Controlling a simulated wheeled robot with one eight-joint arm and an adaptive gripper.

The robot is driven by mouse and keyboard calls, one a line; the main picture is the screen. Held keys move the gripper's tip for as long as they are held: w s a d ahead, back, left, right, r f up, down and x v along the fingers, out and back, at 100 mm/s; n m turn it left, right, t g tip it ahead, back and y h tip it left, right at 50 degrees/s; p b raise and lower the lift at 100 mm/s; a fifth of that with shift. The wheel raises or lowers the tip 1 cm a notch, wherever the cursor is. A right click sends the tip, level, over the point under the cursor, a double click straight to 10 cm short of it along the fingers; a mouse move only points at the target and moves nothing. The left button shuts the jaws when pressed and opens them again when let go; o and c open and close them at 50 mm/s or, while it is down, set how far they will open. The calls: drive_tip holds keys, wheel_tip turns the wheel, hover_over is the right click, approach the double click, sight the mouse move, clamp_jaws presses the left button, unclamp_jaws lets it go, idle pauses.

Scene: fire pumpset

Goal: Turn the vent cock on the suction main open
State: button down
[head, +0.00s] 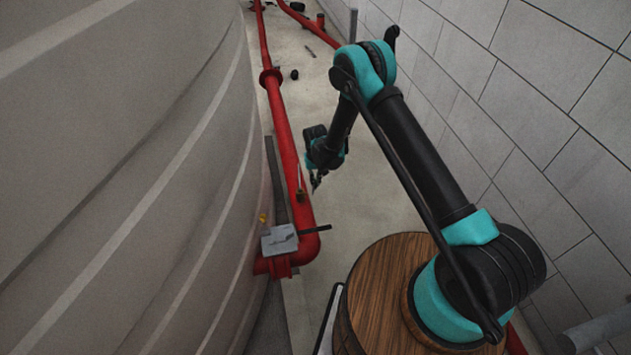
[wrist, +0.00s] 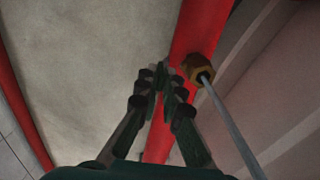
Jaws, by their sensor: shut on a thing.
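The suction main (head: 283,130) is a long red pipe along the floor beside the big grey tank. The vent cock (head: 299,196) is a small brass fitting on top of it. In the wrist view the vent cock (wrist: 199,68) shows as a brass hex body with a thin grey rod running to the lower right. My gripper (head: 314,187) is just right of the cock in the head view. In the wrist view my gripper (wrist: 167,78) has its fingers closed together against the cock's left side. The gripped part of the cock is hidden between the fingertips.
A grey box (head: 280,239) with a dark bar sits at the pipe's near bend, with a small yellow part (head: 263,218) beside it. The tank (head: 130,170) closes off the left, a block wall (head: 540,130) the right. Bare floor (head: 375,200) lies between.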

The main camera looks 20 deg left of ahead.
drive_tip(key=shift+w+a+g+h, duration=0.25)
drive_tip(key=shift+w+g+h, duration=0.05)
drive_tip(key=shift+w+g, duration=0.1)
drive_tip(key=shift+s, duration=0.1)
drive_tip(key=c, duration=1.7)
unclamp_jaws()
drive_tip(key=r, duration=0.8)
drive_tip(key=w+r, duration=0.1)
drive_tip(key=r, duration=0.3)
drive_tip(key=shift+a, duration=0.3)
drive_tip(key=shift+r, duration=0.1)
